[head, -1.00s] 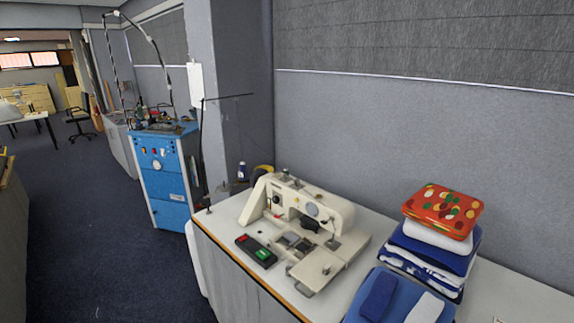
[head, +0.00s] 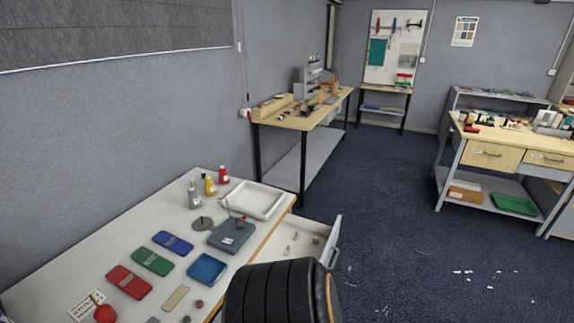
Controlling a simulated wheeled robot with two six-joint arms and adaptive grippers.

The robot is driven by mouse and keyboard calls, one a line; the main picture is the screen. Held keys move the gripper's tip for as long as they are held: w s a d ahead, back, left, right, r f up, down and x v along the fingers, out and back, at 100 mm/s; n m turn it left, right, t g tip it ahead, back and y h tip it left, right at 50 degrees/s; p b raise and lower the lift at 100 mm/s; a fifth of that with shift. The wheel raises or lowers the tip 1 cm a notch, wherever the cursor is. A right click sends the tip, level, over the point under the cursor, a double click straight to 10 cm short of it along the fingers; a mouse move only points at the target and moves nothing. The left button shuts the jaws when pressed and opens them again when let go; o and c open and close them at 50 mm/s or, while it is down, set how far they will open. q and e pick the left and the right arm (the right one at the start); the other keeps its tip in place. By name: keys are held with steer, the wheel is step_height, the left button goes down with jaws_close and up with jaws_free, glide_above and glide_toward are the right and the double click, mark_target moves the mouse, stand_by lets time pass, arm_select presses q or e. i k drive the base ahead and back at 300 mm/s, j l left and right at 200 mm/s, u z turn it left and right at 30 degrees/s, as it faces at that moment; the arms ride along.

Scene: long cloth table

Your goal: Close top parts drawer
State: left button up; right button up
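An open white drawer (head: 301,235) sticks out from the right end of the near white table. It holds a few small metal-looking parts. Its front panel (head: 333,240) with a handle (head: 335,258) faces right, well away from the table edge. A black ribbed shape at the bottom of the picture, which I cannot identify, covers the drawer's near part. Whether there are other drawers below is hidden. Neither gripper shows in the head view.
The near table (head: 110,250) carries a white tray (head: 253,200), a grey device (head: 232,236), a blue tray (head: 207,268), coloured cases and small bottles. A wooden bench with two shut-looking drawers (head: 487,155) stands at right. The dark carpet (head: 400,230) between is mostly clear.

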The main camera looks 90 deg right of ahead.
mark_target(274, 250)
steer(key=z, duration=3.15)
steer(key=i+l+u, duration=0.1)
steer(key=l+u, duration=0.2)
steer(key=u, duration=0.15)
steer(key=i+l+u, duration=0.1)
steer(key=l+u, duration=0.2)
steer(key=u, duration=0.2)
steer(key=l+u, duration=0.3)
steer(key=l, duration=1.85)
